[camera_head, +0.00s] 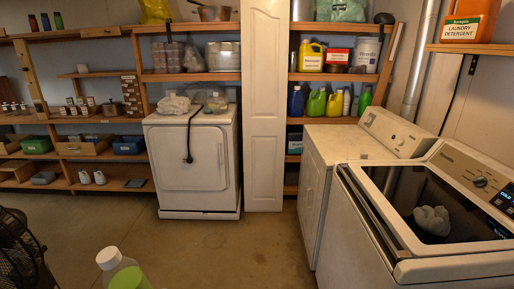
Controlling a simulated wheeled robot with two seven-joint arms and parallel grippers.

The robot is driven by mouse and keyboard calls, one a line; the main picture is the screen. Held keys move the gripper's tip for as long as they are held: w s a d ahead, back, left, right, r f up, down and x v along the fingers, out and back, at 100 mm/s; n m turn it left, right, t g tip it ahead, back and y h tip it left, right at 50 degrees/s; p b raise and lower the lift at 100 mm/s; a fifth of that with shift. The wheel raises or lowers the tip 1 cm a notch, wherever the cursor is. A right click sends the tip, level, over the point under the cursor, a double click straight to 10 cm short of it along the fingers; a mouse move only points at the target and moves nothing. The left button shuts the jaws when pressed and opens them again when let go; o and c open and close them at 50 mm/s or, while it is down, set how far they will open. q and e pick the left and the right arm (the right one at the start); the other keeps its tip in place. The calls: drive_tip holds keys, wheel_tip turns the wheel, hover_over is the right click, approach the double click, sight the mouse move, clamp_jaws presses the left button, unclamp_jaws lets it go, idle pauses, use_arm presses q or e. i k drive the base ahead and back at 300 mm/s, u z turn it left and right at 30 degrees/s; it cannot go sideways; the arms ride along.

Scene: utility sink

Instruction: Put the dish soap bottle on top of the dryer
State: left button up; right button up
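At the bottom edge of the head view, close to me, are a bottle with a white cap (110,258) and a bright green object (131,279), perhaps a second bottle. Their lower parts are cut off, and I cannot read any label or tell which is dish soap. A white machine with a closed front door (190,160) stands at the back wall, with a pale cloth (174,104) and a clear bottle-like item (216,101) on top. I cannot tell which is the dryer. Neither gripper shows.
A washer with a dark glass lid (425,205) stands at front right, a pale bundle (432,220) showing at its lid. A dark fan (18,250) stands at lower left. Shelves with jugs (316,103) and boxes line the back. The middle floor (225,250) is clear.

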sight(330, 147)
drive_tip(key=u, duration=0.2)
drive_tip(key=i, duration=1.9)
drive_tip(key=z, duration=0.55)
drive_tip(key=i, duration=1.05)
drive_tip(key=z, duration=1.65)
drive_tip(key=i, duration=0.7)
drive_tip(key=z, duration=0.55)
